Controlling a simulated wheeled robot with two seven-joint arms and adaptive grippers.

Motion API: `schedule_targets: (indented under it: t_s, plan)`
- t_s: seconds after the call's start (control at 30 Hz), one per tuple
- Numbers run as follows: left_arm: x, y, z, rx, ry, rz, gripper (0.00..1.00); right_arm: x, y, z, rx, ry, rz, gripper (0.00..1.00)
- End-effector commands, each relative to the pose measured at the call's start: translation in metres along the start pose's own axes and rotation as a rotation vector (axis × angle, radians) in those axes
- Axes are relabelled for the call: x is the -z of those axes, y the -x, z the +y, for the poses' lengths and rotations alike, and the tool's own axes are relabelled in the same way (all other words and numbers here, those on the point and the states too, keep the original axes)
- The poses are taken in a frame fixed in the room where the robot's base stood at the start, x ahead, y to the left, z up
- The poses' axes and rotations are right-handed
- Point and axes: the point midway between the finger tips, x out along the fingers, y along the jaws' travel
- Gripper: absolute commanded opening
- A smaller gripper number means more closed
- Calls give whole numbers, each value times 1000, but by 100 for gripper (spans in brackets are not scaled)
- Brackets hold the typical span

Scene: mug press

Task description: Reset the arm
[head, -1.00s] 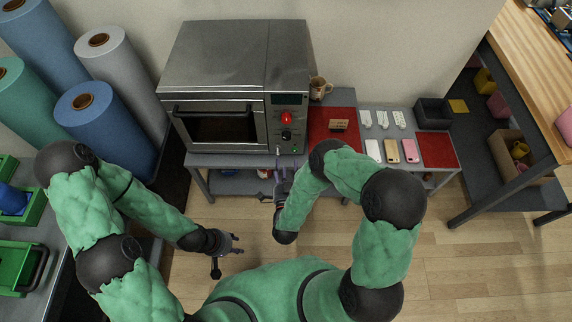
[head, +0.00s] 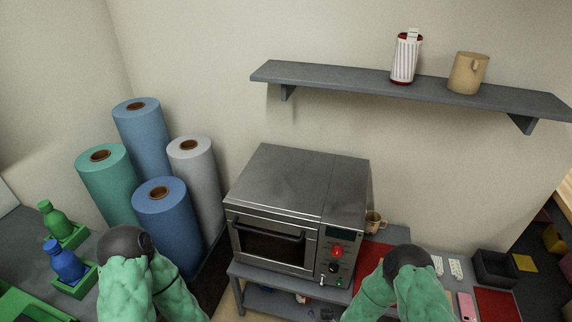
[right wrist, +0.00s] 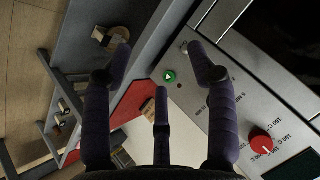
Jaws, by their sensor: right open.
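My right gripper (right wrist: 160,65) shows in the right wrist view with its purple fingers spread apart and nothing between them. It is in front of the control panel of the metal oven (head: 297,215), near the green button (right wrist: 169,76) and the red knob (right wrist: 261,143). In the head view both of my green arms reach down out of the bottom of the picture, and neither gripper can be made out clearly. The oven door (head: 268,241) is closed. A tan mug (head: 374,222) stands just right of the oven.
A wall shelf (head: 350,88) above the oven holds a striped canister (head: 405,59) and a tan mug (head: 468,73). Rolls (head: 163,215) stand left of the oven. Green and blue bottles (head: 66,262) are at far left. A dark bin (head: 494,268) is at right.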

Motion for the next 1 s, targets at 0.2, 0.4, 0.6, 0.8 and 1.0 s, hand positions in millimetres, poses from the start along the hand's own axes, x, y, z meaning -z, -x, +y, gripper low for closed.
schedule_targets:
  t_s: [0.2, 0.4, 0.6, 0.8, 1.0]
  plan:
    - [-1, 21, 8, 0, 0, 0, 40, -42, 61, 11, -39, 97, -399, 58]
    - [-1, 32, 11, 0, 0, 0, 40, -74, 128, 22, -41, 169, -690, 58]
    - [-1, 35, 13, 0, 0, 0, 40, -86, 161, 26, -34, 201, -818, 58]
    - [-1, 35, 12, 0, 0, 0, 40, -88, 164, 27, -33, 204, -829, 58]
    - [-1, 35, 12, 0, 0, 0, 40, -88, 164, 27, -34, 203, -827, 58]
